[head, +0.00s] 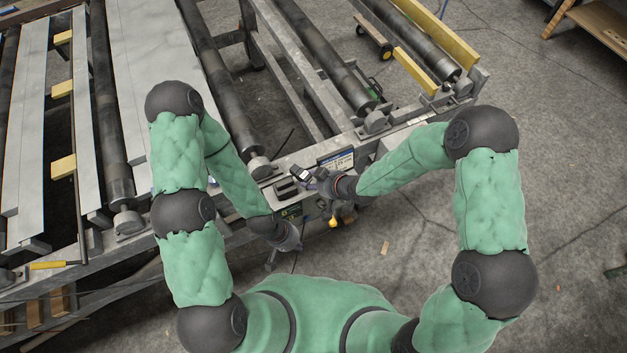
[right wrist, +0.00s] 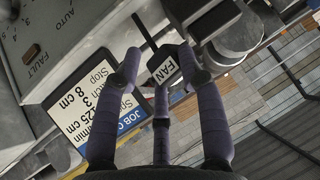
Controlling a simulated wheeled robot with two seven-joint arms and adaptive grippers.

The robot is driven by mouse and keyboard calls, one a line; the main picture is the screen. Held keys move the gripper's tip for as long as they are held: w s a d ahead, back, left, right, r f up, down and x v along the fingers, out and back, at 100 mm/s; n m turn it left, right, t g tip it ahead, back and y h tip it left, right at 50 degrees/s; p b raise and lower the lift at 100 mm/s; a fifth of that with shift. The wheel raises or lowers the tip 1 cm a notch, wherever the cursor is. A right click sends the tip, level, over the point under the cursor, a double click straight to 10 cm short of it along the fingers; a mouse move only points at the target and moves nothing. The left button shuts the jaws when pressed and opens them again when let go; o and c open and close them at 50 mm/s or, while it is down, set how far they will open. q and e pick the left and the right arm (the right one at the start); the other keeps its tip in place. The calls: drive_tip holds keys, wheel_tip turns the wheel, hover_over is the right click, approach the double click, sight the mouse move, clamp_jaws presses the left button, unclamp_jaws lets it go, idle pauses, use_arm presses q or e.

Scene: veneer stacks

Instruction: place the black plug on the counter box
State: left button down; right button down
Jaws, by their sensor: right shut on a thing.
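The black plug (right wrist: 164,68), with a white label reading FAN, sits between the fingers of my right gripper (head: 308,179). That gripper is shut on it, above the front rail of the roller frame. A dark cord or bar runs up from beside the plug in the right wrist view. A grey box (right wrist: 60,35) marked AUTO and FAULT fills the upper left of that view; I cannot tell whether it is the counter box. The plug looks apart from it. My left gripper (head: 272,259) hangs lower, in front of the rail; its fingers are too small to read.
A white and blue job card (right wrist: 92,112) stands beside the plug; it also shows on the rail in the head view (head: 337,161). Dark rollers (head: 318,45) and pale veneer stacks (head: 150,60) lie beyond. The concrete floor at the right is mostly clear.

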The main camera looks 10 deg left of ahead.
drive_tip(key=shift+f+b, duration=0.3)
drive_tip(key=shift+f, duration=0.1)
drive_tip(key=shift+f, duration=0.1)
drive_tip(key=c, duration=0.7)
unclamp_jaws()
drive_tip(key=shift+c, duration=0.2)
drive_tip(key=shift+r+p, duration=0.4)
drive_tip(key=shift+r, duration=0.15)
drive_tip(key=p+v, duration=0.3)
drive_tip(key=v, duration=0.9)
drive_tip(key=s+d+f+m+g+h, duration=0.2)
drive_tip(key=s+d+f+m, duration=0.2)
drive_tip(key=f, duration=0.4)
drive_tip(key=s+d+f+m+g+h, duration=0.1)
drive_tip(key=s+d+f+m+g, duration=0.1)
drive_tip(key=s+d+f+m, duration=0.3)
drive_tip(key=s+f+m, duration=0.1)
drive_tip(key=s+f, duration=0.2)
drive_tip(key=s, duration=0.1)
drive_tip(key=shift+d+g+h, duration=0.3)
drive_tip(key=shift+h, duration=0.1)
